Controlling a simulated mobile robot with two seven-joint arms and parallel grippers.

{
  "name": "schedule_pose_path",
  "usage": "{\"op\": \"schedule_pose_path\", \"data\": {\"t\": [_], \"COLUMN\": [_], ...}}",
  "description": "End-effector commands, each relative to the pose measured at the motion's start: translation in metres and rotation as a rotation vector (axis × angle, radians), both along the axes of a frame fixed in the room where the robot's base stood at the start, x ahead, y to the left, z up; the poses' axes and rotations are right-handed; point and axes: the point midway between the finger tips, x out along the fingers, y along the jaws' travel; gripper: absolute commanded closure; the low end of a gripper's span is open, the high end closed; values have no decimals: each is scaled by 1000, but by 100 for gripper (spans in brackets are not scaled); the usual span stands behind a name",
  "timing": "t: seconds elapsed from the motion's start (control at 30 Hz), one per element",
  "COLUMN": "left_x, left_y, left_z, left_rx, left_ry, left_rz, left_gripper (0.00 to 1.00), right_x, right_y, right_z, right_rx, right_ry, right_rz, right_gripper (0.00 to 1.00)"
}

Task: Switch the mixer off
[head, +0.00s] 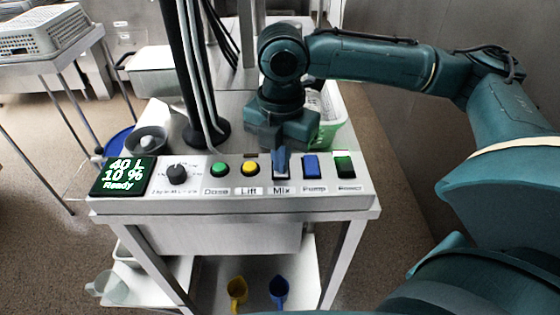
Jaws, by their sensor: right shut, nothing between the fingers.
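The control panel (235,199) runs across the front of the steel table. Its Mix switch (281,176) sits between the yellow Lift button (250,168) and the blue switch (311,168) to its right. My right gripper (281,163) comes down from behind the panel, shut and empty, with its fingertips at the Mix switch. They cover most of that switch, so I cannot tell its position or whether they touch it. The display (124,175) reads 40 L, 10 %, Ready. My left gripper is out of view.
A black dial (177,174), a green Dose button (218,169) and a dark green switch (344,166) share the panel. A black column (183,70) and a green basket (333,126) stand behind it.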

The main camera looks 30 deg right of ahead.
Motion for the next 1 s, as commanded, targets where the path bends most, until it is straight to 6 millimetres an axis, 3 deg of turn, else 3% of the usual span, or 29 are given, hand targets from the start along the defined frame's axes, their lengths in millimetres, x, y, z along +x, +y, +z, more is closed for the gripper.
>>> {"op": "schedule_pose_path", "data": {"t": [0.03,0.2,0.57,0.63,1.0], "left_x": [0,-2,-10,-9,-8], "left_y": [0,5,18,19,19], "left_z": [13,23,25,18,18], "left_rx": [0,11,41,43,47], "left_ry": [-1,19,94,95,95], "left_rz": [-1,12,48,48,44], "left_gripper": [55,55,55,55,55], "right_x": [-1,-1,-1,0,-1], "right_y": [0,0,0,0,0], "right_z": [8,23,52,53,69], "right_rx": [-2,-1,-1,-1,-1], "right_ry": [7,6,5,3,4], "right_rz": [-1,0,0,0,0], "right_gripper": [100,100,100,100,100]}}
